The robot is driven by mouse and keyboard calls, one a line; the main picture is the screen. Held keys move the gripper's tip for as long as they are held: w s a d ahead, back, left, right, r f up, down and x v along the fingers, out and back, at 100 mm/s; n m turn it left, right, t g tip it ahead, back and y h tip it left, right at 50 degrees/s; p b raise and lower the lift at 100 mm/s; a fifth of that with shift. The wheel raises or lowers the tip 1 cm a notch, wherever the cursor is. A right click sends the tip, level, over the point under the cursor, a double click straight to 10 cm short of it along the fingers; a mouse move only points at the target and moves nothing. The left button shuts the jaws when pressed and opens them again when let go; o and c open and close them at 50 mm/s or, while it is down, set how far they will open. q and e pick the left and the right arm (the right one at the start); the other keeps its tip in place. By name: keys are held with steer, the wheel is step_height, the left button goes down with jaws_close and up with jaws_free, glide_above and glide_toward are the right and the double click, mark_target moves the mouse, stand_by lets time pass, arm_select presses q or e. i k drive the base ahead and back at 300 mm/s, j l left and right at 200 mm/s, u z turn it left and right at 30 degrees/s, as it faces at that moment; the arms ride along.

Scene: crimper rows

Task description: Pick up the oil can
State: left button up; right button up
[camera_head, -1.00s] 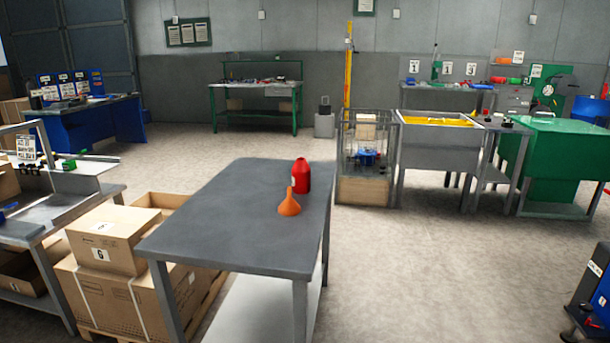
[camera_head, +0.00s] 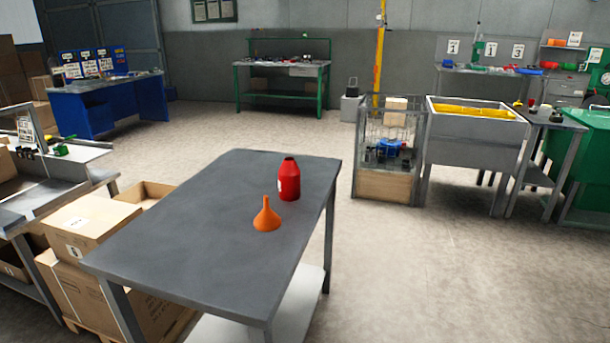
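A red bottle-shaped can (camera_head: 289,182) with a tapered top stands upright on the grey table (camera_head: 190,230), near its far right part. It looks like the oil can; a bit of a pale label shows at its left side. An orange funnel (camera_head: 267,217) stands spout up on the same table, just in front and to the left of the can. The two look close but apart. Neither of my grippers is in view.
Cardboard boxes (camera_head: 85,225) on a pallet stand against the table's left side. A wire cage bin (camera_head: 388,150) and a grey tub (camera_head: 475,145) stand behind to the right. The floor right of the table (camera_head: 430,270) is clear.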

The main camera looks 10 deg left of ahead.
mark_target(288, 173)
steer(key=i+l, duration=1.2)
steer(key=i+l+u, duration=0.1)
steer(key=i+l, duration=1.1)
steer(key=i+l+u, duration=0.1)
steer(key=u, duration=1.3)
